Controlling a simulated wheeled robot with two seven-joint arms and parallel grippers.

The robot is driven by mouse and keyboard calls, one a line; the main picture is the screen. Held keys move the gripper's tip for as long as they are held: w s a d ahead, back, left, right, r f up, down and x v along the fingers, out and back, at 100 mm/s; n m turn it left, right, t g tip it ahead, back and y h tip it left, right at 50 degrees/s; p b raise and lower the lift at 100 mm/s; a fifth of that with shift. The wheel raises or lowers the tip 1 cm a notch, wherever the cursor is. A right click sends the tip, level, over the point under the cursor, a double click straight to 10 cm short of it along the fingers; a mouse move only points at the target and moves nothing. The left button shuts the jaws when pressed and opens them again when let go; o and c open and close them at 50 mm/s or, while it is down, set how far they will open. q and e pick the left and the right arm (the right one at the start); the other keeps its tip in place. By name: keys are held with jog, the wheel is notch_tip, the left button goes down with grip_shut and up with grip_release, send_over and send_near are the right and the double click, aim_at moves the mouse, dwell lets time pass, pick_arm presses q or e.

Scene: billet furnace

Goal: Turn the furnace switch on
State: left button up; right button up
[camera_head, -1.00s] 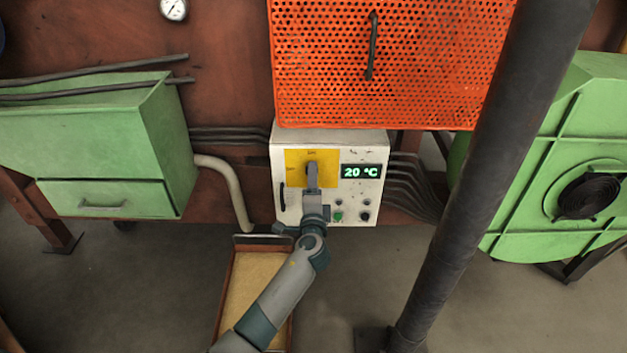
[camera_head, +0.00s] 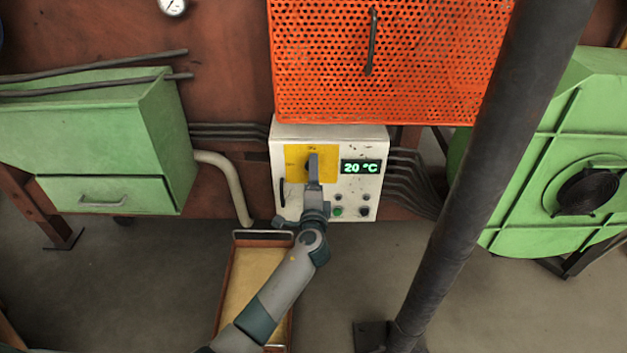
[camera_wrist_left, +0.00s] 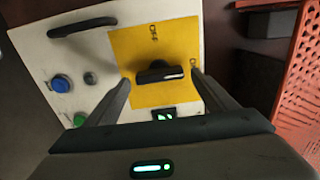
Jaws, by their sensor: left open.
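The furnace switch is a black bar-shaped knob (camera_wrist_left: 158,73) on a yellow plate (camera_wrist_left: 128,46) in the left wrist view. The bar lies across that view, with a pale mark at its right end. The plate has an OFF label at its top and another label at its right, partly hidden by a finger. My left gripper (camera_wrist_left: 161,78) is open, with one finger on each side of the knob; contact cannot be told. In the head view, my left gripper (camera_head: 313,164) covers most of the knob on the yellow plate (camera_head: 327,152). My right gripper is not in view.
The white control box (camera_head: 350,136) has a display (camera_head: 361,167) reading 20 °C and several buttons below. An orange perforated guard (camera_head: 420,65) hangs above it. A dark post (camera_head: 470,190) stands to the right, a green cabinet (camera_head: 85,135) to the left. A tray (camera_head: 232,280) lies below.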

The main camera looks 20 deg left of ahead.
pick_arm(q)
jog(key=v, duration=1.7)
jog(key=shift+s, duration=0.2)
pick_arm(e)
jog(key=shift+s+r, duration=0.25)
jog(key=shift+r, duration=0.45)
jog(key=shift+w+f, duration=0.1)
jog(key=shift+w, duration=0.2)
